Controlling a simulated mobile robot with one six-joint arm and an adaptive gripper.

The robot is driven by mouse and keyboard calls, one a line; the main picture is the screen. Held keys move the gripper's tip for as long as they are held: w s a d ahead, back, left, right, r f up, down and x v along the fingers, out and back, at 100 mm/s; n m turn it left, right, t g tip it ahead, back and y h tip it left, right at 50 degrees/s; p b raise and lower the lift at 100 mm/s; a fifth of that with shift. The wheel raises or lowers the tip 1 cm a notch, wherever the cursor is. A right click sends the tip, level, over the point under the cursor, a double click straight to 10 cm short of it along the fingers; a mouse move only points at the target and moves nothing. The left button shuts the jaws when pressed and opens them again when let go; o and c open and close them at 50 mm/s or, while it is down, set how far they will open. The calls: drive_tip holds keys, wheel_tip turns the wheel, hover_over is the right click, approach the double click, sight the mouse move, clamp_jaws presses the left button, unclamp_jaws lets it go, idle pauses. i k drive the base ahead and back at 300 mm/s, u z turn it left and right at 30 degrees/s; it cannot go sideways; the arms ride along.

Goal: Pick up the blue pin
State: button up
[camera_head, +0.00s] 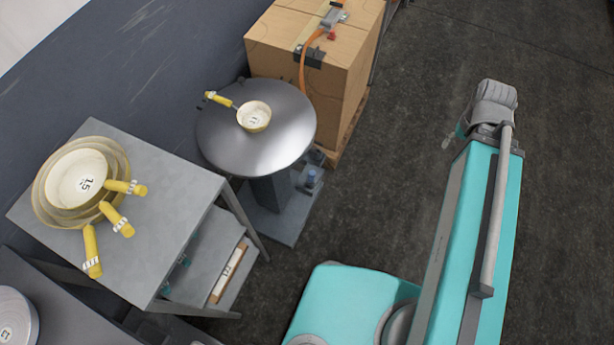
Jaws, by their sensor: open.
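A small blue piece (311,178), which may be the blue pin, shows low down beside the foot of the round metal table (215,145). It is too small for its shape to be clear. My teal arm rises on the right side of the view, well to the right of this piece. My gripper cannot be made out; a small pale piece shows by the arm's upper end, but I cannot tell what it is.
A small yellow-handled pan (254,116) sits on the round table. Several nested pans (78,180) stand on the grey shelved table (165,250) at left. Cardboard boxes (345,75) on a pallet stand behind. Dark floor (400,130) is clear between boxes and arm.

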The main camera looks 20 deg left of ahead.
sight(312, 175)
drive_tip(key=u, duration=0.2)
drive_tip(key=k, duration=1)
drive_tip(key=u, duration=0.75)
drive_tip(key=i, duration=1)
